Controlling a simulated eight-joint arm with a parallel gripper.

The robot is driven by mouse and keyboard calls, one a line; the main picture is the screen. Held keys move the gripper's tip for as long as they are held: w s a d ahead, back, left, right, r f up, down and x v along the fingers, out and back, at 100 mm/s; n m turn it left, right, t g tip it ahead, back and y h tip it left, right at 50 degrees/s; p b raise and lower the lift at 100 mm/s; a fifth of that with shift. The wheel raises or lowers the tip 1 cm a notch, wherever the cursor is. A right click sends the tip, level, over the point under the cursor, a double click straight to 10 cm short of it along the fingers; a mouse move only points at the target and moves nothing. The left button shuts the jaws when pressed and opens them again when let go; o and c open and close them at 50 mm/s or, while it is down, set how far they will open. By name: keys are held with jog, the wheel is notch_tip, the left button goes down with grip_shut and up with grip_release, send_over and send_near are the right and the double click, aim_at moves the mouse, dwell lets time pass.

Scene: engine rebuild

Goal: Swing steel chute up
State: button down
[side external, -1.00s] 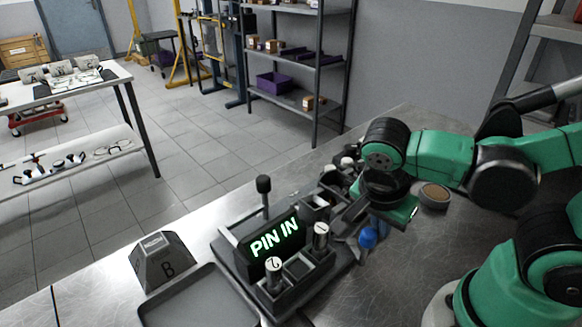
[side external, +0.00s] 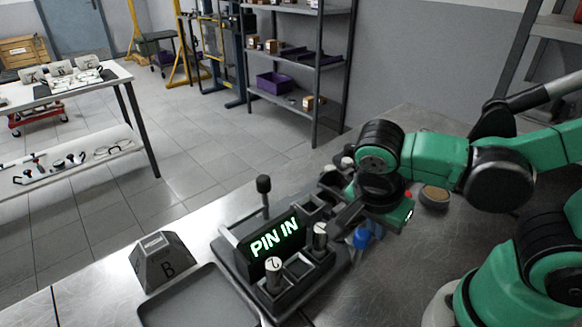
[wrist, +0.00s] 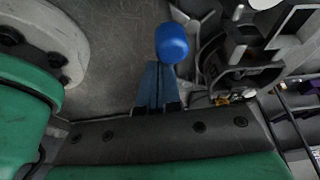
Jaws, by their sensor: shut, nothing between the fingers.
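A dark grey channel-like piece (side external: 350,213), probably the steel chute, slopes from beside my wrist down towards the fixture in the side view. A blue ball knob (side external: 361,238) sits just below it. The knob also shows in the wrist view (wrist: 171,42), at the tips of my blue fingers. My gripper (wrist: 158,68) is shut and empty, its fingers close together, pointing at the knob. I cannot tell whether they touch it. In the side view my wrist hides the far end of the channel piece.
The fixture has a lit "PIN IN" display (side external: 275,238) and pale-topped cylinders (side external: 274,273) in its slots. A black-knobbed post (side external: 264,188) stands behind the display. A round dish (side external: 434,195) lies right.

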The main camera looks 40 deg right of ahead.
notch_tip(320, 180, up, 9)
jog(key=w+f+n+t+y, duration=0.1)
jog(key=w+n+t, duration=0.1)
jog(key=n, duration=0.3)
jog(key=w+d+f+n+t+y, duration=0.1)
jog(key=w+n+t, duration=0.1)
jog(key=n, duration=0.4)
jog(key=w+f+n+t+y, duration=0.1)
jog(key=w+n+t+y, duration=0.1)
jog(key=w+n, duration=0.2)
jog(key=shift+d+f+n+t, duration=0.2)
jog(key=shift+n, duration=0.35)
jog(key=shift+d+f+n+t, duration=0.15)
jog(key=shift+n+t, duration=0.05)
jog(key=shift+n, duration=0.35)
